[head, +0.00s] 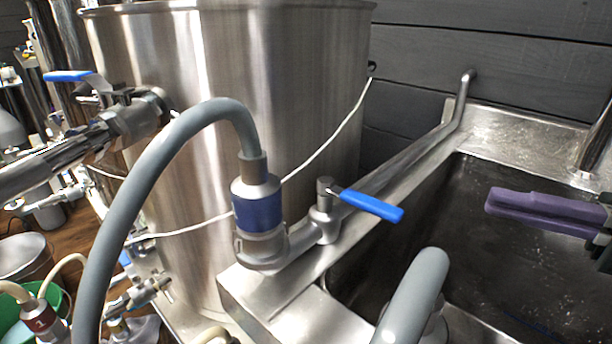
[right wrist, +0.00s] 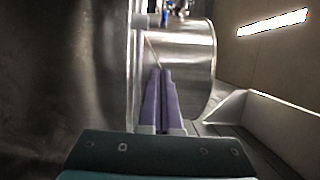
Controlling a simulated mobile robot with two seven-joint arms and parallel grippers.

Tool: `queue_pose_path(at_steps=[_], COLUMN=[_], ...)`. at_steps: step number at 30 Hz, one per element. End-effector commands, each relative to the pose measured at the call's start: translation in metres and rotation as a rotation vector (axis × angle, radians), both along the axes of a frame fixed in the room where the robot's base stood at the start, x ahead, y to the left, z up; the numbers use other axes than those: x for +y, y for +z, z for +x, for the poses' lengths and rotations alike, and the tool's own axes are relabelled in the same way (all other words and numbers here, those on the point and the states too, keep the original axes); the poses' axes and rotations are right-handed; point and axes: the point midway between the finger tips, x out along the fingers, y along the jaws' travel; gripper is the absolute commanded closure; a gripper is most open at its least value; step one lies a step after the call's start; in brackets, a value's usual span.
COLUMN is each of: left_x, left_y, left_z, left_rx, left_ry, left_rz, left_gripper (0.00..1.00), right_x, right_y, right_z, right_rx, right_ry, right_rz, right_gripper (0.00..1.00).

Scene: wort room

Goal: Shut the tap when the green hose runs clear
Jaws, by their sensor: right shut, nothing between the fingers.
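A tap with a blue lever (head: 370,205) sits on a steel pipe (head: 400,153) along the sink edge. Its lever points to the lower right, crosswise to the pipe. A thick grey hose (head: 150,180) arches to a coupling with a blue band (head: 258,211) at the pipe's near end. I see no green hose. Another grey tube (head: 415,290) stands at the sink's near edge. No running liquid can be made out. My right gripper (head: 490,200) is shut and empty over the sink, right of the lever; its purple fingers meet in the right wrist view (right wrist: 162,72). My left gripper is out of view.
A large steel kettle (head: 240,80) stands behind the tap, with a white cable across it. The steel sink (head: 510,128) lies to the right. Another blue-levered valve (head: 68,76) is at upper left. Pale hoses and a green bucket (head: 56,306) crowd the lower left.

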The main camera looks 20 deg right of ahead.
Motion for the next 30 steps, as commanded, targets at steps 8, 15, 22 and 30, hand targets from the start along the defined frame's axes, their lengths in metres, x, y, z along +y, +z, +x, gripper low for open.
queue_pose_path(at_steps=[8,15,22,30], left_x=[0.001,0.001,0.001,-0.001], left_y=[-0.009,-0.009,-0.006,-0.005], left_z=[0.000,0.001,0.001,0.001], left_rx=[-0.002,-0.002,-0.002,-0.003], left_ry=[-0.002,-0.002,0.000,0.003], left_rz=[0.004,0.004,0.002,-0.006], left_gripper=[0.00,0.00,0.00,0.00], right_x=[0.037,0.067,0.088,0.091], right_y=[0.000,0.002,0.001,0.000], right_z=[0.044,0.060,0.049,0.047], right_rx=[-0.009,-0.001,-0.001,-0.002], right_ry=[0.000,-0.001,-0.002,-0.003], right_rz=[0.001,0.002,-0.002,-0.002], right_gripper=[1.00,1.00,1.00,1.00])
